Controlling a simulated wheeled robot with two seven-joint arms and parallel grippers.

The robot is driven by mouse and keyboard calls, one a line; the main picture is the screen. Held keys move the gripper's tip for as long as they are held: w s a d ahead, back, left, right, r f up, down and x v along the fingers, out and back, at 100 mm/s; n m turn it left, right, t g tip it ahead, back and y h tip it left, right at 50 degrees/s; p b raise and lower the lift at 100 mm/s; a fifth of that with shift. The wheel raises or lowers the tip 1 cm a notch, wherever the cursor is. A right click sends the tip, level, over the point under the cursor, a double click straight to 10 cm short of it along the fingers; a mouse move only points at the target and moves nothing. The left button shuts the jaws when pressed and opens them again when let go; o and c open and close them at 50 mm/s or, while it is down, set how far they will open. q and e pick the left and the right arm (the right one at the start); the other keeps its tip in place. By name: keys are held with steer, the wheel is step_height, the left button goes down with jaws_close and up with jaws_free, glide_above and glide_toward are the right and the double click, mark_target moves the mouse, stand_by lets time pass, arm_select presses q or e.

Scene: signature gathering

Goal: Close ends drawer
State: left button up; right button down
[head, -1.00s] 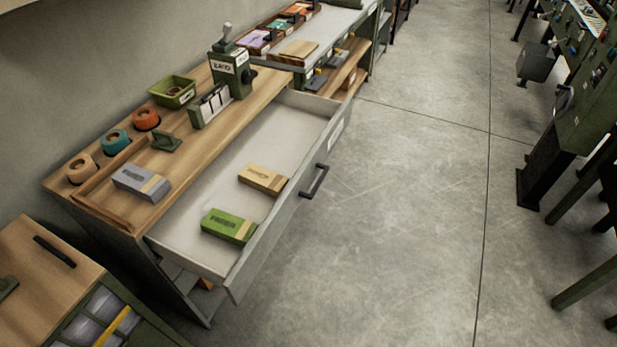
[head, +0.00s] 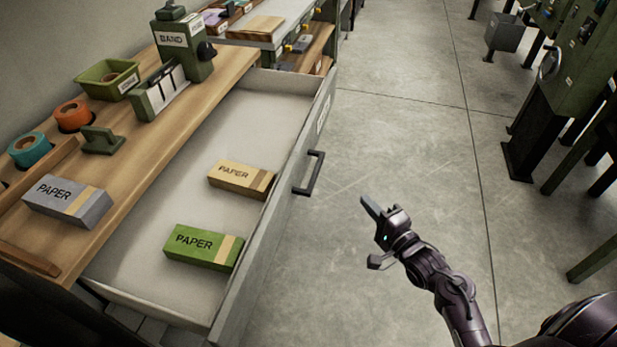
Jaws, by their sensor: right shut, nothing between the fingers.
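The drawer (head: 275,215) stands pulled out from under the wooden bench, its light interior in full view. A dark bar handle (head: 311,173) is on its front face. Inside lie a green paper block (head: 203,247) and a tan paper block (head: 241,178). My right gripper (head: 370,232) is shut and empty, to the right of the drawer front and apart from the handle, in front of the floor. The label on the drawer front is too slanted to read. My left gripper is not in view.
On the bench top (head: 165,112) are a grey paper block (head: 68,200), tape rolls, a green bin (head: 107,78) and a green BAND machine (head: 183,45). Green machines (head: 572,75) stand at the right. The concrete floor (head: 400,130) between is clear.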

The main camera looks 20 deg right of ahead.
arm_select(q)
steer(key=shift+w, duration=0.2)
arm_select(e)
steer(key=w+a, duration=0.5)
steer(key=w, duration=0.7)
steer(key=shift+r, duration=0.45)
steer(key=shift+a, duration=0.1)
